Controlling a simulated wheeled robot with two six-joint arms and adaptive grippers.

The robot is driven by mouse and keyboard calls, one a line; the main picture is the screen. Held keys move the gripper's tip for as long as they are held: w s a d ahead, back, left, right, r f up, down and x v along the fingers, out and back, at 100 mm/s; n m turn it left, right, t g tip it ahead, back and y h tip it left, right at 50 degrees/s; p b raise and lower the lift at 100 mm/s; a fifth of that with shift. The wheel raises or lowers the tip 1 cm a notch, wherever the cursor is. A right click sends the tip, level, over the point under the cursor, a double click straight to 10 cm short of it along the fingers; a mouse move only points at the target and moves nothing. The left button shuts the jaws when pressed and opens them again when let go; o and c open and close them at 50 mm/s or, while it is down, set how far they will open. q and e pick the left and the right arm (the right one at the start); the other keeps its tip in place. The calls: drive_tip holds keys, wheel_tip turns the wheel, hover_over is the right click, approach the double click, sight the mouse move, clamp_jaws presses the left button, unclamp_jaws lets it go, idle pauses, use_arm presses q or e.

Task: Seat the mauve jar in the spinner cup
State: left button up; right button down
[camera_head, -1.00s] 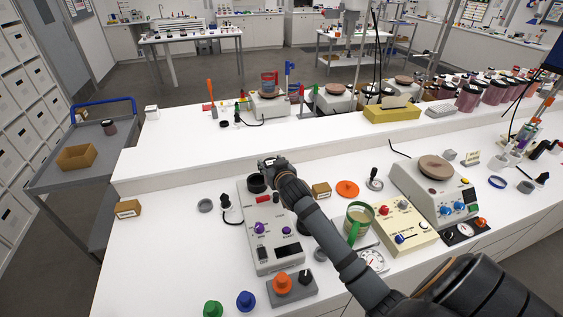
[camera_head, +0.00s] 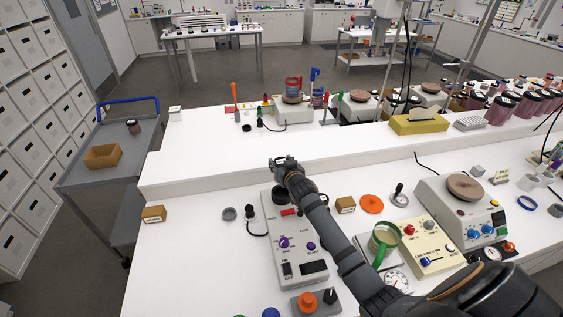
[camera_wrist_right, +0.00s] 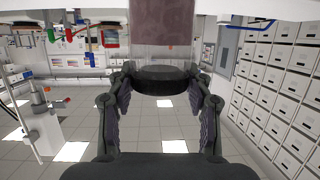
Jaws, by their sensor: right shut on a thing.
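My right gripper (camera_head: 284,162) is above the bench, just beyond the dark round spinner cup (camera_head: 278,197) on the pale control box (camera_head: 294,250). In the right wrist view, which is upside down, my right gripper (camera_wrist_right: 160,85) is shut on the dark lid of the mauve jar (camera_wrist_right: 161,28), one finger on each side. The jar's body runs out of the frame, so its base is hidden. In the head view I cannot make out the jar at the gripper. The cup is apart from the gripper in the picture. My left gripper does not show.
A green-handled beaker (camera_head: 382,242), an orange disc (camera_head: 371,204) and a small brown box (camera_head: 346,205) stand right of the control box. An orange-knobbed unit (camera_head: 307,300) is in front. A raised white shelf (camera_head: 215,160) lies behind. Bench space at left is mostly clear.

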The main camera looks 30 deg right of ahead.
drive_tip(key=shift+f+b, duration=0.3)
drive_tip(key=shift+f, duration=0.3)
wheel_tip(320, 180, down, 4)
drive_tip(key=b, duration=0.3)
drive_tip(key=shift+s, duration=0.1)
drive_tip(key=shift+p, duration=0.45)
idle(0.7)
drive_tip(key=shift+f+b, duration=1.7)
drive_tip(key=shift+f, duration=0.45)
drive_tip(key=shift+c, duration=2.4)
unclamp_jaws()
drive_tip(key=shift+r, duration=0.1)
